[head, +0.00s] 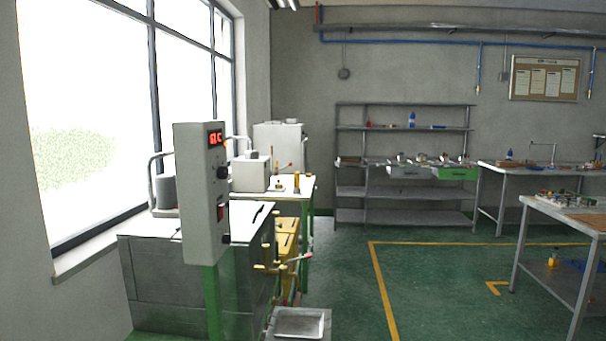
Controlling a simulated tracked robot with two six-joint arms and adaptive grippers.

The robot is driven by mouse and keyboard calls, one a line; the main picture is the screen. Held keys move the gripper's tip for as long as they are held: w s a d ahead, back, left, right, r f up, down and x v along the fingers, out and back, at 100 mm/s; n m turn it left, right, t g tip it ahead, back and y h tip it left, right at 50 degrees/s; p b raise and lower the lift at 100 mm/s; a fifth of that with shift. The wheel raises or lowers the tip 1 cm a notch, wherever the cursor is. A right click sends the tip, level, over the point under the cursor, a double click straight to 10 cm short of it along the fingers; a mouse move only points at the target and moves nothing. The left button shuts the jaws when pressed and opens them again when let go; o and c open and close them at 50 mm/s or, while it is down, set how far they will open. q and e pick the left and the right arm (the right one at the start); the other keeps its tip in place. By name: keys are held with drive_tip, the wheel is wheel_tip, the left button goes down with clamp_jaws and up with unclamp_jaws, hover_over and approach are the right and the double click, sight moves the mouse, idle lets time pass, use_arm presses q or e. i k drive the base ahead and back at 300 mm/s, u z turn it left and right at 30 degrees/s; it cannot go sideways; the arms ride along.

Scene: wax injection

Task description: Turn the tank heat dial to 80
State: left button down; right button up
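A grey control box (200,195) stands on a green post at the left of the head view. A red lit display (215,139) near its top seems to read about 61 C, but the digits are small. A dark round knob (222,172) is below the display on the same face, seen at a steep angle. Its pointer and scale are too small to read. A red switch (221,213) and another dark knob (225,239) are lower down. The metal tank (160,285) is behind and beside the post. Neither of my grippers is in view.
A bench with machines (290,185) stands behind. Shelves (405,190) line the back wall, and a table (570,215) is at right. The green floor (450,290) between is clear.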

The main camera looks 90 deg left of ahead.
sight(222, 172)
drive_tip(key=u, duration=0.25)
drive_tip(key=i, duration=0.25)
drive_tip(key=u, duration=3.4)
drive_tip(key=i, duration=1.05)
drive_tip(key=u, duration=0.1)
